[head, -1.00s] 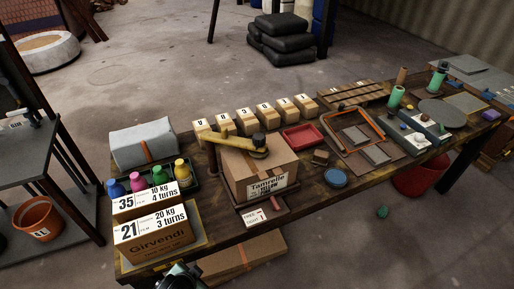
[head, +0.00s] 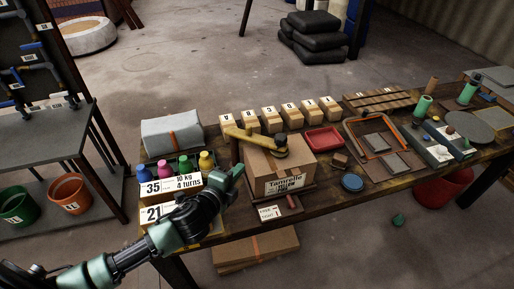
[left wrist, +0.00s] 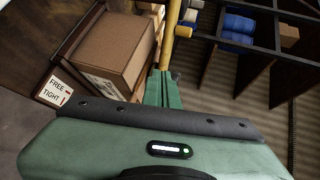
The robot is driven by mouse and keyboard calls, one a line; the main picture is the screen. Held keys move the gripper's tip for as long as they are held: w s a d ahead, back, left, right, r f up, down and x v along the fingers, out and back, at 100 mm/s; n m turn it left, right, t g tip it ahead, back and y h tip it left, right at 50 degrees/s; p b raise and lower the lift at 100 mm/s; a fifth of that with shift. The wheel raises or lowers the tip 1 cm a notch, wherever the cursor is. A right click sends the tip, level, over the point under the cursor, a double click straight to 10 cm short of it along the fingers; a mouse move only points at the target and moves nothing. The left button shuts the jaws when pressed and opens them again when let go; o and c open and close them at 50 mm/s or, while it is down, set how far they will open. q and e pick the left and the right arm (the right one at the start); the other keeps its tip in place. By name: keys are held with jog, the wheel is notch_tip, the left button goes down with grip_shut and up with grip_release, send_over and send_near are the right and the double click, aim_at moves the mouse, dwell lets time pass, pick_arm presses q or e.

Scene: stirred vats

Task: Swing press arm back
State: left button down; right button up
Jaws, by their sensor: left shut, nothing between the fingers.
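The yellow press arm (head: 252,138) lies across the top of a cardboard box (head: 268,168) labelled Tamrelle, from a brown post (head: 235,152) at its left to a dark round knob (head: 281,146) at its right end. My left gripper (head: 237,170) is shut and empty, left of the box and in front of the post. In the left wrist view its green fingers (left wrist: 160,90) point toward a yellow bar (left wrist: 168,38); I cannot tell whether they touch it. The box (left wrist: 112,48) is left of the fingers there. My right gripper is not in view.
A FREE/TIGHT card (left wrist: 55,92) lies by the box's press base. Labelled cartons (head: 172,186) and several coloured bottles (head: 184,165) stand close to my left arm. A red tray (head: 322,139) is to the right.

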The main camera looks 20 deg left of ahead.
aim_at(261, 144)
pick_arm(q)
jog(key=x, duration=0.4)
jog(key=p+x, duration=0.1)
jog(key=x, duration=0.4)
jog(key=r+p+x, duration=0.1)
jog(key=x, duration=0.4)
jog(key=shift+w+a, duration=0.1)
